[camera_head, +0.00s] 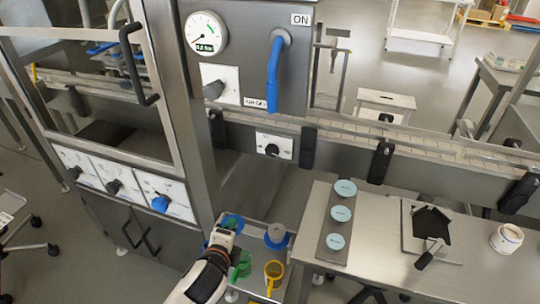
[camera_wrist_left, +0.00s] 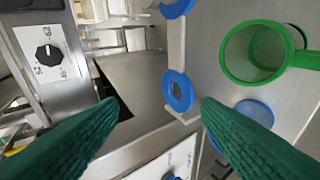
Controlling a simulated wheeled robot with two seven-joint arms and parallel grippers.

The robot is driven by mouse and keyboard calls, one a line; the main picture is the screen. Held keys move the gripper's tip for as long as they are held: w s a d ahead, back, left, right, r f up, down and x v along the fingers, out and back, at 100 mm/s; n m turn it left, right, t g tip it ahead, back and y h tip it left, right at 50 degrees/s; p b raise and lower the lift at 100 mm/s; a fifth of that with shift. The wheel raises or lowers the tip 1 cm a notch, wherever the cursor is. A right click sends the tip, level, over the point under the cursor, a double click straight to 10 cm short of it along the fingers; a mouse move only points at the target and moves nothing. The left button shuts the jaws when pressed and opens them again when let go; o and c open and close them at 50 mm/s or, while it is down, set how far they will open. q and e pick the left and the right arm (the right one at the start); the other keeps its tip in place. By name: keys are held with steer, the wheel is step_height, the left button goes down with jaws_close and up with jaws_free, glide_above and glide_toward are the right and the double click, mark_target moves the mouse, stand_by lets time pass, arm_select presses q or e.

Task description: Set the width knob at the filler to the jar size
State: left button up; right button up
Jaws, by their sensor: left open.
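The width knob (camera_head: 272,150) is a small black knob on a white plate on the conveyor side, below the filler's grey box. A black knob on a white plate with numbers also shows at the upper left of the left wrist view (camera_wrist_left: 48,55); its exact setting is hard to read. My left gripper (camera_head: 232,223) is low, in front of and to the left of that knob and well apart from it. In the left wrist view its green fingers (camera_wrist_left: 153,112) are spread with nothing between them. A white jar (camera_head: 507,239) stands on the right table. My right gripper is not in view.
Blue rings (camera_wrist_left: 178,91), a green cup (camera_wrist_left: 255,53) and a yellow cup (camera_head: 274,272) are close to my left gripper. A blue lever (camera_head: 273,72) hangs from the filler. Three knobs, one blue (camera_head: 160,203), sit on the lower left panel. Pale blue lids (camera_head: 341,213) lie on a strip.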

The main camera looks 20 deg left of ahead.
arm_select(q)
steer(key=w+r+m+t, duration=0.3)
steer(key=w+r+m, duration=0.1)
steer(key=w+m, duration=0.25)
steer(key=m+t+h, duration=0.3)
steer(key=m, duration=0.9)
glide_toward(271, 153)
steer(key=w, duration=0.9)
steer(key=shift+w+d+f+b, duration=0.1)
steer(key=shift+d+f+b, duration=0.1)
steer(key=shift+b, duration=0.15)
steer(key=shift+c, duration=0.5)
steer(key=c, duration=0.9)
